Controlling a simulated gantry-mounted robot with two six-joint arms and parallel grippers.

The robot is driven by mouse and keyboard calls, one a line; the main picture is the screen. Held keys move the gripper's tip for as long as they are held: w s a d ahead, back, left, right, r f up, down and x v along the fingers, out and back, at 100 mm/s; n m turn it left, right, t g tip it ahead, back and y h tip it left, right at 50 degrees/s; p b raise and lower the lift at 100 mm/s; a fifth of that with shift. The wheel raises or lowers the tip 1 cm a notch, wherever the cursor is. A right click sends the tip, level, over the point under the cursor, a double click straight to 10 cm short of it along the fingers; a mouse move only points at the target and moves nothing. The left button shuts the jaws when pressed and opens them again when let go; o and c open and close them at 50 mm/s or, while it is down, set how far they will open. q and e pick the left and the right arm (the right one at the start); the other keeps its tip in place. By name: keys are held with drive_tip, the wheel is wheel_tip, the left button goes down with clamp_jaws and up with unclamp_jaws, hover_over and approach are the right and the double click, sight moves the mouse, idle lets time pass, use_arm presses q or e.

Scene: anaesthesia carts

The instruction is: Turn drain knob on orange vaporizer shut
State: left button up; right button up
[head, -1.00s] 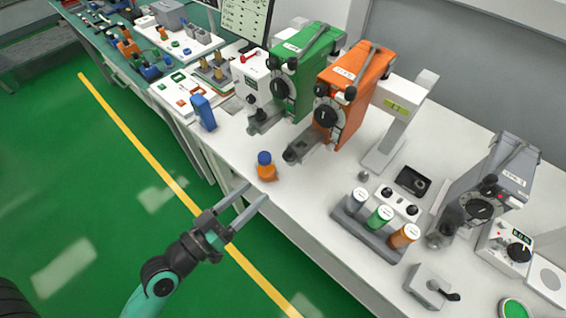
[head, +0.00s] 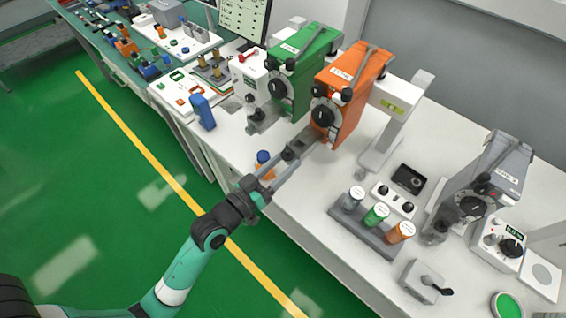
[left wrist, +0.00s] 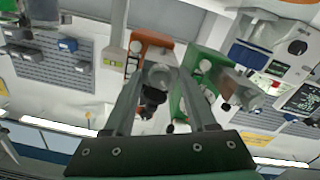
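The orange vaporizer (head: 350,85) stands on the white bench, with a black dial on its front. Its grey drain part (head: 300,147) juts out low at the front, toward my left gripper. My left gripper (head: 291,158) reaches up to this drain part from the front, fingers parted. In the left wrist view, the vaporizer (left wrist: 143,48) is beyond the fingers, and a dark knob (left wrist: 152,97) below a grey block shows between the open fingers (left wrist: 160,80). I cannot tell whether either finger touches it. My right gripper is out of view.
A green vaporizer (head: 300,72) stands close on the left. An orange bottle with a blue cap (head: 263,158) is partly hidden by my left gripper. A rack of coloured cylinders (head: 366,233) and a grey vaporizer (head: 490,175) stand on the right.

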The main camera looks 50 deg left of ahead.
use_arm(q)
clamp_jaws()
drive_tip(key=shift+m, duration=0.3)
drive_tip(key=m, duration=0.4)
drive_tip(key=shift+m+y+p, duration=0.4)
drive_tip(key=shift+m, duration=1.8)
drive_tip(key=shift+o, duration=1.2)
unclamp_jaws()
